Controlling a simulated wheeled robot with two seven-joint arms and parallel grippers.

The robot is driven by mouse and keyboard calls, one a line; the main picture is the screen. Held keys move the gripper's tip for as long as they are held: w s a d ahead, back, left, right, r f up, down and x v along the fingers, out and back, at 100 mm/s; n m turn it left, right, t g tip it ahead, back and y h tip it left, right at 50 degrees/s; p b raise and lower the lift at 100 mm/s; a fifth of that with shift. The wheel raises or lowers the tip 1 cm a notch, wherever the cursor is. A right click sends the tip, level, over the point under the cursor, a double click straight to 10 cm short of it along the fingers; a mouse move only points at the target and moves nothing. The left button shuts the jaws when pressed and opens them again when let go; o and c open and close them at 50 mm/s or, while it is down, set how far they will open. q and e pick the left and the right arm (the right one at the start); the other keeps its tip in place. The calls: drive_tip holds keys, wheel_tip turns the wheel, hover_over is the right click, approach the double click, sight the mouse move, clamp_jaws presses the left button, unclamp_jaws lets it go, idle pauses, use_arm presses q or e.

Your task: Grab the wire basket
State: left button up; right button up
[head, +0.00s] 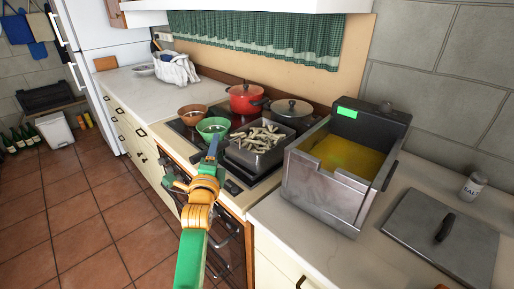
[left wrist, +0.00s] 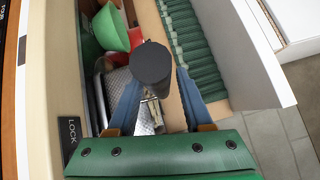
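The wire basket (head: 232,152) sits on the stove, filled with several small silvery fish. In the left wrist view its mesh wall (left wrist: 146,114) shows beyond the fingers. My left gripper (head: 212,150) is at the basket's near left side. In the left wrist view its two blue fingers (left wrist: 155,95) stand apart. Contact between fingers and handle is not visible. My right gripper is in neither view.
A green bowl (head: 212,125), a copper bowl (head: 192,110), a red pot (head: 246,92) and a lidded pan (head: 291,108) crowd the stove. A fryer (head: 320,197) with yellow oil stands close on the right. A metal lid (head: 420,238) and salt shaker (head: 473,186) lie beyond.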

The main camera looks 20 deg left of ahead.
use_arm(q)
clamp_jaws()
idle(1.2)
